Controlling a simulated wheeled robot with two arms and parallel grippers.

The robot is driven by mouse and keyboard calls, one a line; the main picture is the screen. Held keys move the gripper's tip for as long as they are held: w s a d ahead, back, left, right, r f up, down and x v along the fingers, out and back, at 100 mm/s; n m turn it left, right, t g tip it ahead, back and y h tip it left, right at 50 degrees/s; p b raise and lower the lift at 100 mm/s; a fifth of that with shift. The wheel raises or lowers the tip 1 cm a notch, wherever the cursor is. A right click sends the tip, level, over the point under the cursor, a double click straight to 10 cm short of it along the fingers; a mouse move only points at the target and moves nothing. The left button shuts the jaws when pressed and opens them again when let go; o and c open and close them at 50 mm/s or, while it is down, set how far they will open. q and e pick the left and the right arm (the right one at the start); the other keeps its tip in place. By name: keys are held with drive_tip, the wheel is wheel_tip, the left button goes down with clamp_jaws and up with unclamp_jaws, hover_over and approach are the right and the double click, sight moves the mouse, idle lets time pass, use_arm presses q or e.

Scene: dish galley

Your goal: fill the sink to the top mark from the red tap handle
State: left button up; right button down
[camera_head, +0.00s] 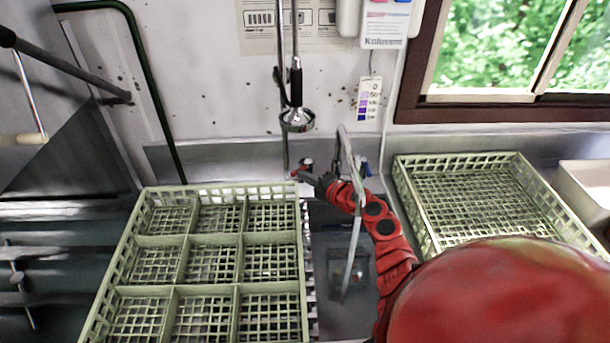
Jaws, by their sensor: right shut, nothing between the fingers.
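My right arm, red, reaches in from the lower right. Its dark gripper (304,177) is shut and empty at the red tap handle (295,172), left of the faucet base; whether they touch is unclear. A blue handle (364,169) sits to the right of the faucet. The grey spout (350,180) arches forward over the sink (335,297), which shows only as a strip between the two racks. The water level and any top mark cannot be made out. My left gripper is out of view.
A divided green rack (238,235) covers the left side of the sink area. An open green rack (520,165) stands at right, near a white bin (588,187). A spray head (297,121) hangs above the taps.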

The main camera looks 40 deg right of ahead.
drive_tip(key=shift+w+a+m+h+p, duration=0.15)
drive_tip(key=shift+w+m+h+p, duration=0.15)
drive_tip(key=shift+h+p, duration=0.3)
drive_tip(key=shift+w+a+m+h+p, duration=0.15)
drive_tip(key=shift+m+h+p, duration=0.25)
drive_tip(key=shift+p, duration=0.25)
